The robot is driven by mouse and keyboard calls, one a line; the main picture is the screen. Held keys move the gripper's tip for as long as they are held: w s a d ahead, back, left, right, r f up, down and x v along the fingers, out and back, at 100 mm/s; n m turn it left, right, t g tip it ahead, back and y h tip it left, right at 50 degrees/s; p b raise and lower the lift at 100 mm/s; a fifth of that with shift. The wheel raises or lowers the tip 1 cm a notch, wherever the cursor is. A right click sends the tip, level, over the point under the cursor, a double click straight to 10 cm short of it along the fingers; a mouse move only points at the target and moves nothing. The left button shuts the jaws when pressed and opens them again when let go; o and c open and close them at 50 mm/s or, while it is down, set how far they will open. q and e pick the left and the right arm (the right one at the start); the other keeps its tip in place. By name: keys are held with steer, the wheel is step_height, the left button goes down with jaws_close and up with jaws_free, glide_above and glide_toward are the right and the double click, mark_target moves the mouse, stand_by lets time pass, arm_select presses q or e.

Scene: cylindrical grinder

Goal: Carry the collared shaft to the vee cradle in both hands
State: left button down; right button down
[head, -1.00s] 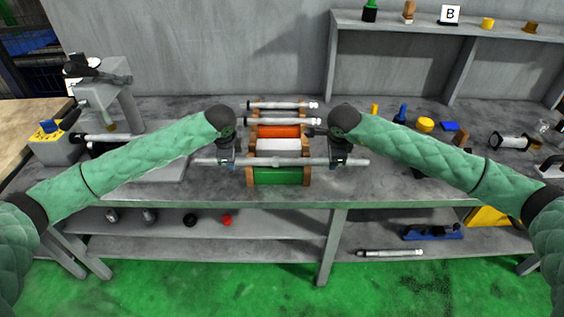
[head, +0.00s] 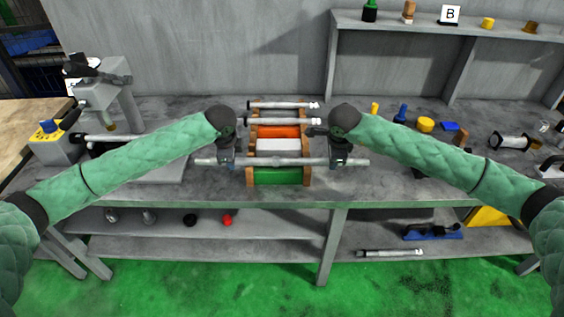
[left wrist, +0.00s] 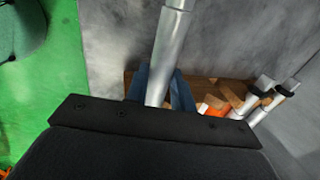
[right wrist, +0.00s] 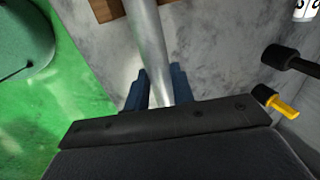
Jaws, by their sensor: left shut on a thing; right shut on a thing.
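The collared shaft (head: 280,161) is a long grey metal bar, held level across the front of a wooden-sided rack (head: 306,178). My left gripper (head: 226,160) is shut on its left part and my right gripper (head: 338,160) on its right part. Both ends stick out past the jaws. The left wrist view shows the shaft (left wrist: 170,50) with a step in its diameter, between the blue fingers. The right wrist view shows it (right wrist: 147,40) between the other fingers. The rack has orange, white and green sections. I cannot tell for certain which thing is the vee cradle.
Two more shafts, a rear one (head: 283,105) and a nearer one (head: 283,121), lie across the rack. A grey machine (head: 118,102) stands left. Small parts, including a yellow one (head: 425,124), stand right. The lower shelf holds a blue fixture (head: 434,233) and another shaft (head: 390,253).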

arm_select(q)
steer(key=shift+w+r+p, duration=0.15)
steer(key=shift+r+p, duration=0.15)
steer(key=shift+r, duration=0.1)
arm_select(e)
steer(key=shift+w+r, duration=0.15)
steer(key=shift+r, duration=0.2)
